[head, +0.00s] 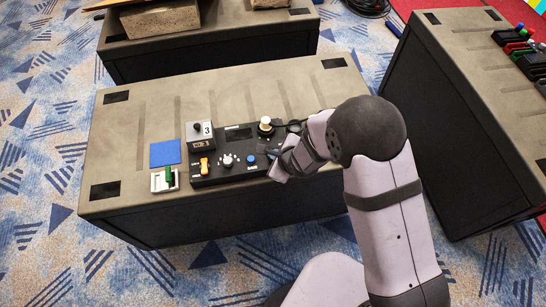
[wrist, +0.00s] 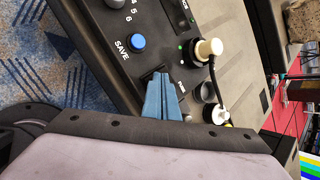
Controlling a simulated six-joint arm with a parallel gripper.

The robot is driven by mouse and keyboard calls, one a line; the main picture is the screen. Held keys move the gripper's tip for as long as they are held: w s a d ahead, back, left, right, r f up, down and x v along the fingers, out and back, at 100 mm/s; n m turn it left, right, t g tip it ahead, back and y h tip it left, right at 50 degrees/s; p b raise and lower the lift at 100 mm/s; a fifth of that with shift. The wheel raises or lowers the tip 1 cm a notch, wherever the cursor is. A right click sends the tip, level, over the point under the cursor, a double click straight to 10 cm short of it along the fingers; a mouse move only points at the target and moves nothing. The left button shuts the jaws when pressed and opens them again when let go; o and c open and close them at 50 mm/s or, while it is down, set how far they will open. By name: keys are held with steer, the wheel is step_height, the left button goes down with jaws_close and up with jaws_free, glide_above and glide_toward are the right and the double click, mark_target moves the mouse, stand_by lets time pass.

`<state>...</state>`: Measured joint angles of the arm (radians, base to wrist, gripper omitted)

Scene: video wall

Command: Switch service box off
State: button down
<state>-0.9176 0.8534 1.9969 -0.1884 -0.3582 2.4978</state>
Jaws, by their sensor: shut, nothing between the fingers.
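The service box (head: 238,173) is a black panel on the near table. In the head view it carries an orange switch (head: 204,166), a grey knob (head: 227,161), a blue button (head: 250,160) and a cream plug (head: 265,123). In the wrist view the blue button (wrist: 138,41), marked SAVE, lies left of my gripper (wrist: 160,82). Its blue fingers are shut and empty, over a dark recessed part (wrist: 150,77) that they partly hide. I cannot tell whether they touch it.
A grey unit showing 3 (head: 200,141) stands behind the panel. A blue square (head: 165,153) and a white box with a green lever (head: 164,183) lie left. A corded plug (wrist: 217,114) is right of my fingers. The table's left part is clear.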

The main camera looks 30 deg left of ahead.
steer(key=shift+r, duration=0.1)
steer(key=shift+w+a+r+p, duration=0.1)
steer(key=shift+r+p, duration=0.65)
steer(key=shift+p, duration=0.1)
steer(key=r+p, duration=0.4)
steer(key=r, duration=0.1)
steer(key=shift+w+a+p, duration=0.25)
steer(key=shift+p, duration=0.15)
steer(key=shift+f, duration=0.1)
stand_by(0.4)
